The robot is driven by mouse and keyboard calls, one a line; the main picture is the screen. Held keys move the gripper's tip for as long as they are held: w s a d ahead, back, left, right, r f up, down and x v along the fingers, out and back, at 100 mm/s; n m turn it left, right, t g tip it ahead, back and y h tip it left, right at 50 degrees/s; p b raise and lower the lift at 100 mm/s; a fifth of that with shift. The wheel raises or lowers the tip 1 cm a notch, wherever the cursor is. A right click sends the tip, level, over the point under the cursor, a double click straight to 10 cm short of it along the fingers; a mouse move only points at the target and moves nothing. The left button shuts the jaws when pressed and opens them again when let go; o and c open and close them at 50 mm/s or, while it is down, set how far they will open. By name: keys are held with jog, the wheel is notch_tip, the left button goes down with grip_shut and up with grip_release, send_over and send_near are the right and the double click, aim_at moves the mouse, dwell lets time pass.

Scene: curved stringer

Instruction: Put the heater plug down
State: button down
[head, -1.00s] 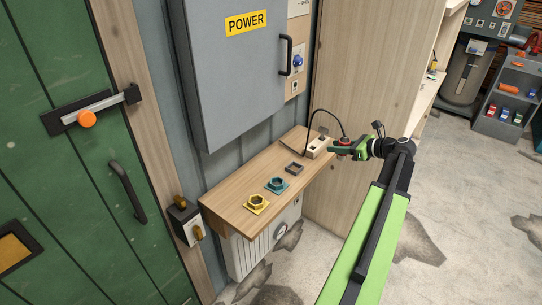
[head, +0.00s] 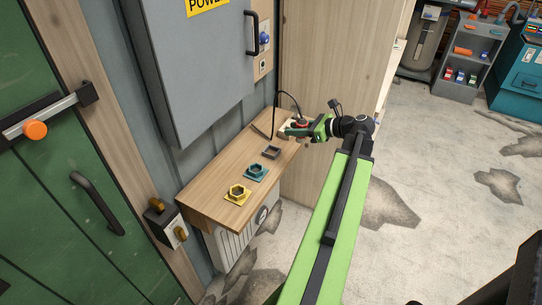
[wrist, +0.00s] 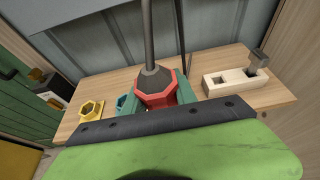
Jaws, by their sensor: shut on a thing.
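The heater plug (wrist: 157,88) is a red, angular body with a dark collar and a grey cable rising from its top. My gripper (head: 306,127) is shut on it, with green fingers on either side in the wrist view. The plug also shows as a small red spot in the head view (head: 302,123). It is roughly upright over the right end of the wooden shelf (head: 217,187). Its underside is hidden, so I cannot tell whether it touches the shelf. A white socket block (wrist: 228,85) lies to its right in the wrist view, with an open square hole and a grey plug-like piece at its other end.
On the shelf are a yellow hexagonal holder (head: 237,194), a teal holder (head: 256,172) and a dark square holder (head: 271,152). A white heater (head: 235,245) is under the shelf. The grey power cabinet (head: 195,75) hangs above; a wooden panel (head: 340,50) stands at the right.

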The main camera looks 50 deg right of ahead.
jog(key=b, duration=0.7)
send_over(267, 148)
jog(key=f, duration=0.4)
jog(key=s+f, duration=0.1)
jog(key=f, duration=0.2)
jog(key=shift+w+a, duration=0.15)
jog(key=shift+w, duration=0.3)
notch_tip(267, 148, down, 4)
jog(key=b, duration=0.4)
jog(key=shift+f, duration=0.25)
jog(key=shift+r, duration=0.25)
jog(key=shift+f, duration=0.1)
jog(key=c, duration=1.4)
grip_release()
jog(key=shift+f, duration=0.15)
jog(key=shift+c, duration=0.2)
jog(key=o, duration=0.4)
jog(key=shift+o, duration=0.2)
